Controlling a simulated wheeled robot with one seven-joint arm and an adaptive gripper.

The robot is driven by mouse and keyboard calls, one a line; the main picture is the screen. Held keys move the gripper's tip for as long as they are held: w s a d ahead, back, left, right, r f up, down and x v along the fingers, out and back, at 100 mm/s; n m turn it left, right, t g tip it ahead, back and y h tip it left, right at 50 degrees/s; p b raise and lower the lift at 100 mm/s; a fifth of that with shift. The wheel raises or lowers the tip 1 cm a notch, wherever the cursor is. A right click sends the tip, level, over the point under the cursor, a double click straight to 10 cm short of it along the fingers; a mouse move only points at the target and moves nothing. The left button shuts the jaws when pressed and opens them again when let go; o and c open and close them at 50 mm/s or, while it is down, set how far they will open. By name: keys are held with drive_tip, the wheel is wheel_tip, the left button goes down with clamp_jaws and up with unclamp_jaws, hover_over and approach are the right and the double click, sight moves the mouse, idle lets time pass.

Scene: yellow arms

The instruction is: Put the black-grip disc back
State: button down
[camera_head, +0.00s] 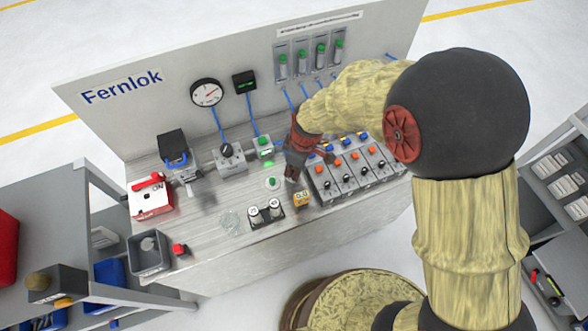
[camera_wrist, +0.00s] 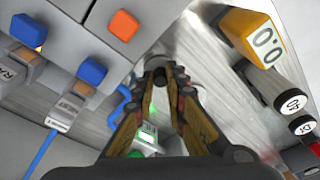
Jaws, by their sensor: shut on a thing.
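My gripper (camera_head: 292,174) points down over the bench, just behind the yellow block and left of the row of grey modules. In the wrist view its fingers (camera_wrist: 159,82) come together on a small dark round piece (camera_wrist: 156,63), which looks like the black grip of the disc. The disc below the grip is mostly hidden, and I cannot tell whether it touches the bench. A pale round piece with a green centre (camera_head: 272,183) lies left of my gripper. A black holder with two white-topped weights (camera_head: 265,212) stands in front; they read 40 and perhaps 20 in the wrist view (camera_wrist: 292,101).
The yellow block reading 0.0 (camera_head: 302,198) is close in front of my gripper, also in the wrist view (camera_wrist: 265,40). Grey modules with orange and blue buttons (camera_head: 352,168) crowd the right. A clear dish (camera_head: 231,220) and red-topped button (camera_head: 180,249) lie front left.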

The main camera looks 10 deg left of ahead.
drive_tip(key=c, duration=1.8)
unclamp_jaws()
drive_tip(key=shift+r, duration=0.1)
wheel_tip(320, 180, up, 12)
drive_tip(key=d+p, duration=0.2)
drive_tip(key=p, duration=0.1)
drive_tip(key=s+d+r+m+t, duration=0.25)
drive_tip(key=d+r+m, duration=0.35)
drive_tip(key=d+r, duration=0.55)
drive_tip(key=s+d+r+m+t, duration=0.1)
drive_tip(key=s+d+r+m, duration=0.2)
drive_tip(key=s+d, duration=0.1)
drive_tip(key=s+d+r+m+h, duration=0.1)
drive_tip(key=s+d+r+m, duration=0.1)
drive_tip(key=s+d+m, duration=0.1)
drive_tip(key=s+d+r+m+t, duration=0.1)
drive_tip(key=s+d+r+m, duration=0.2)
drive_tip(key=s+d, duration=0.2)
drive_tip(key=shift+d+r+t+h, duration=0.35)
drive_tip(key=shift+d+h, duration=0.05)
drive_tip(key=shift+d, duration=0.2)
drive_tip(key=shift+f+b, duration=0.75)
drive_tip(key=shift+b, duration=0.1)
